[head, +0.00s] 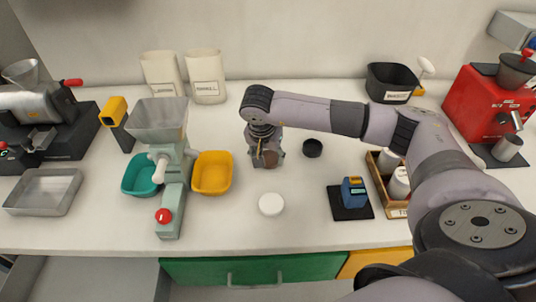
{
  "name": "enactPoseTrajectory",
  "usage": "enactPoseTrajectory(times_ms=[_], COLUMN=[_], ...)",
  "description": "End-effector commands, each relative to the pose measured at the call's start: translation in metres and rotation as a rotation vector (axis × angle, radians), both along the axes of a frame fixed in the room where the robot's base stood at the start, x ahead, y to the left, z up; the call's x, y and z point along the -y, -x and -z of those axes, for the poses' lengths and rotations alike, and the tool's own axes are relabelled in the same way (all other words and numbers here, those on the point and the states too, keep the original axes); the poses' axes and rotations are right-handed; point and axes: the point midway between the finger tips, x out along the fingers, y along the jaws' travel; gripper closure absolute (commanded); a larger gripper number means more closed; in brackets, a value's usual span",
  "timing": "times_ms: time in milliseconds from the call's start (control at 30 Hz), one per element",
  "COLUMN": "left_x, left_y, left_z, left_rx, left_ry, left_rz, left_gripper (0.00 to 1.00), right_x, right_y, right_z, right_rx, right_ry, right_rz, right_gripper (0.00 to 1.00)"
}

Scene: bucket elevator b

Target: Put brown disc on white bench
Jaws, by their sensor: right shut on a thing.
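My right gripper (267,160) points down over the middle of the white bench (310,222), between the yellow bin and a small black round piece. It is shut on a brown thing, the brown disc (270,158), which shows only in part between the fingers. I cannot tell whether the disc touches the bench top or hangs just above it. My left gripper is not in view.
A white disc (271,204) lies in front of my right gripper, and the black round piece (312,147) is to its right. A yellow bin (212,173) and a green machine (172,200) stand left. A blue device (353,190) stands right. The front middle is clear.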

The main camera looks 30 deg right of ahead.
Motion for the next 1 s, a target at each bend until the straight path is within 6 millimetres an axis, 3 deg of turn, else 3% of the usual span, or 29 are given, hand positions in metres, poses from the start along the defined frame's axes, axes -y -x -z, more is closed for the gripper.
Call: enactPoseTrajectory(times_ms=[133, 167, 433, 767, 833, 1000], left_x=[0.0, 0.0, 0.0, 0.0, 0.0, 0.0], left_y=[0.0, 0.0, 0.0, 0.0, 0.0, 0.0], left_z=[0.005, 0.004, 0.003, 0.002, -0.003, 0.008], left_rx=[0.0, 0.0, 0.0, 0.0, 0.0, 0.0], left_ry=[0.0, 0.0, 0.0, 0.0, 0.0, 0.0], left_rz=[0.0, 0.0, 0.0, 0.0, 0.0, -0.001], left_gripper=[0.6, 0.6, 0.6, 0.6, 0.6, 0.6], right_x=[0.0, 0.0, 0.0, 0.0, 0.0, -0.007], right_y=[0.0, 0.0, 0.0, 0.0, 0.0, 0.003], right_z=[0.005, 0.003, 0.003, 0.001, -0.003, -0.026], right_rx=[0.0, 0.0, 0.0, 0.0, 0.0, 0.005], right_ry=[0.0, 0.0, 0.0, 0.0, 0.0, -0.001], right_rz=[0.0, 0.0, 0.0, 0.0, 0.0, -0.004], right_gripper=[0.8, 0.49, 0.31, 0.3, 0.3, 0.3])
